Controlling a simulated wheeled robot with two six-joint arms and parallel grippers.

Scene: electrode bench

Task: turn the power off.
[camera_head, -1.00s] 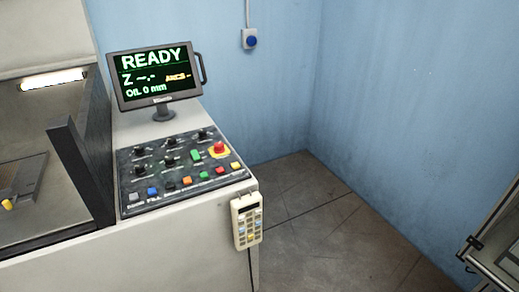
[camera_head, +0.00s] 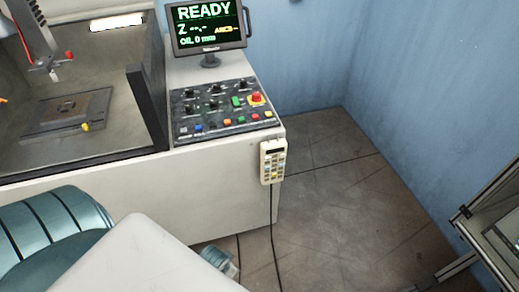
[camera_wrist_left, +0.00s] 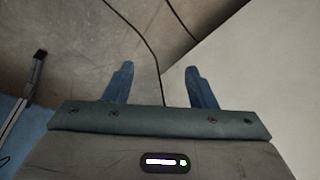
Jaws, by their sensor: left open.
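The control panel (camera_head: 226,108) sits on top of the cream machine cabinet (camera_head: 215,180). It carries several black knobs, a green button (camera_head: 237,101), a red mushroom button (camera_head: 257,98) on a yellow base, and a front row of small coloured buttons. The screen (camera_head: 208,25) above it is lit and reads READY. My left gripper shows in the wrist view (camera_wrist_left: 159,72), its two fingers apart with nothing between them, over the floor beside a pale surface. In the head view it is mostly hidden beyond my white arm link, low and in front of the cabinet. My right gripper is out of view.
A keypad pendant (camera_head: 272,162) hangs on the cabinet's right corner, its cable (camera_head: 272,230) running down to the floor. A dark upright panel (camera_head: 147,92) borders the work tank at left. Open floor (camera_head: 335,200) lies right of the cabinet. A framed cart (camera_head: 490,225) stands at far right.

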